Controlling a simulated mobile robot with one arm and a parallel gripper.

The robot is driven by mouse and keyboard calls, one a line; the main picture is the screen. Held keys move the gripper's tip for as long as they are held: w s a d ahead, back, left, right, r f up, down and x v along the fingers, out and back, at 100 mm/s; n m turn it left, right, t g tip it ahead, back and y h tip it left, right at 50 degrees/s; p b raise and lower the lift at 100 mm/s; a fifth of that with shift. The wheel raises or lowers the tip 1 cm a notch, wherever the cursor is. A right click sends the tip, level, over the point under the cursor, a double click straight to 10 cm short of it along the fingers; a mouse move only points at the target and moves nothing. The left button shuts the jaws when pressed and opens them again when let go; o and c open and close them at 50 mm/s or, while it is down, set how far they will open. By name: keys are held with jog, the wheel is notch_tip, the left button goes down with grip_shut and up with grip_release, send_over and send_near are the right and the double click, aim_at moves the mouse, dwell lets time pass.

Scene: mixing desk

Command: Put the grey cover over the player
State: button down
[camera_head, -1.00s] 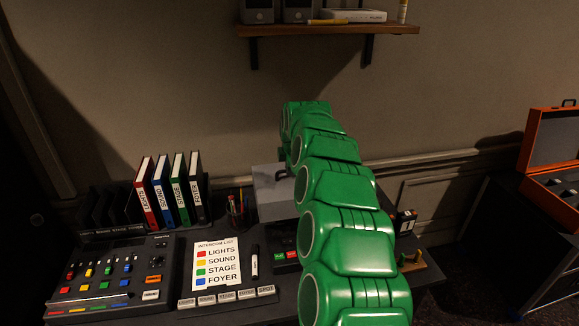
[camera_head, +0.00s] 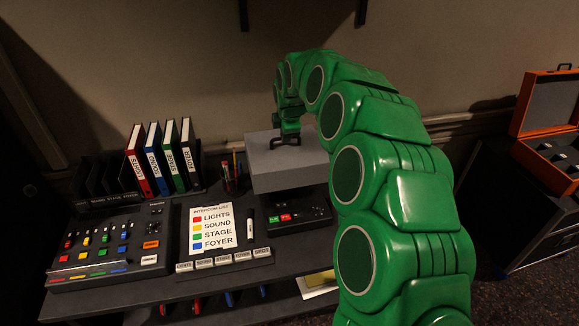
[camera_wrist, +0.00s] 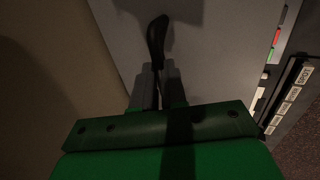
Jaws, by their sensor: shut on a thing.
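The grey cover (camera_head: 285,168) is a box with a black handle on its top. My gripper (camera_head: 289,133) is at that handle, shut on it. In the wrist view, the fingers of my gripper (camera_wrist: 158,82) meet at the black handle (camera_wrist: 157,38) above the cover's grey top (camera_wrist: 215,50). The black player (camera_head: 297,215), with red and green buttons, shows in front of and below the cover's front edge. Its back part is hidden by the cover. The cover looks level and raised, but the gap beneath it is hard to judge.
An intercom list (camera_head: 210,229) and a marker (camera_head: 250,226) lie left of the player, beside the mixing console (camera_head: 105,245). A pen pot (camera_head: 233,175) stands close to the cover's left side. Binders (camera_head: 160,157) stand in a rack. An orange case (camera_head: 545,125) is at the right.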

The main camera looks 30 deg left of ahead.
jog(key=s+d, duration=0.1)
jog(key=s, duration=0.1)
jog(key=s+d, duration=0.1)
jog(key=shift+s+d+r, duration=0.2)
jog(key=shift+s+r, duration=0.15)
jog(key=shift+r, duration=0.05)
jog(key=s+d, duration=1.3)
jog(key=d, duration=0.1)
send_near(296, 183)
jog(key=f, duration=0.1)
jog(key=x, duration=0.3)
jog(key=a+x, duration=0.1)
jog(key=x, duration=0.1)
jog(key=shift+w+r, duration=0.1)
jog(key=shift+w, duration=0.3)
jog(key=shift+w+a+f, duration=0.4)
jog(key=shift+w+f, duration=0.05)
jog(key=shift+f, duration=2.1)
jog(key=c, duration=1.2)
grip_release()
